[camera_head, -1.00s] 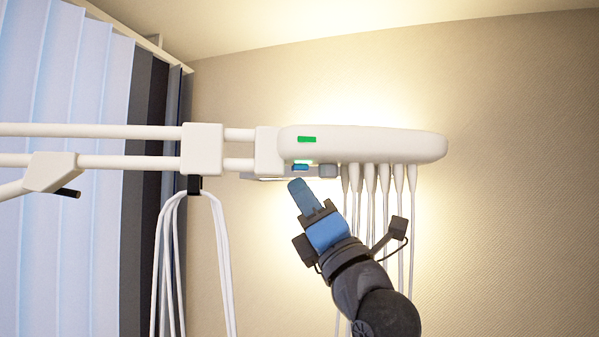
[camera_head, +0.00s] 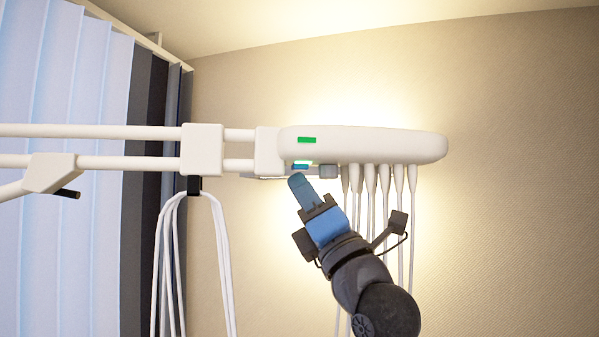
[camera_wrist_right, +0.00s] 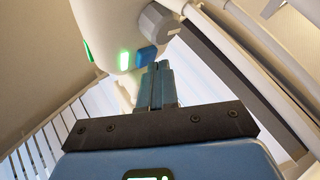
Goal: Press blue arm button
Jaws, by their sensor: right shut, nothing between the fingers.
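The blue button (camera_head: 300,167) is on the underside of the white arm head (camera_head: 380,145), beside a glowing green light and left of a grey knob (camera_head: 328,171). It also shows in the right wrist view (camera_wrist_right: 146,56), just above my fingertips. My right gripper (camera_head: 297,180) is shut and empty, its blue fingers pointing up at the button. In the right wrist view the closed fingers (camera_wrist_right: 161,68) end very near the button's lower edge; I cannot tell whether they touch. My left gripper is not in view.
White cables (camera_head: 384,190) hang from the head just right of my gripper. White horizontal bars (camera_head: 100,130) run left from it, with a looped cable (camera_head: 170,215) hanging below. A blue-white curtain (camera_head: 60,240) is at the left. The wall behind is plain.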

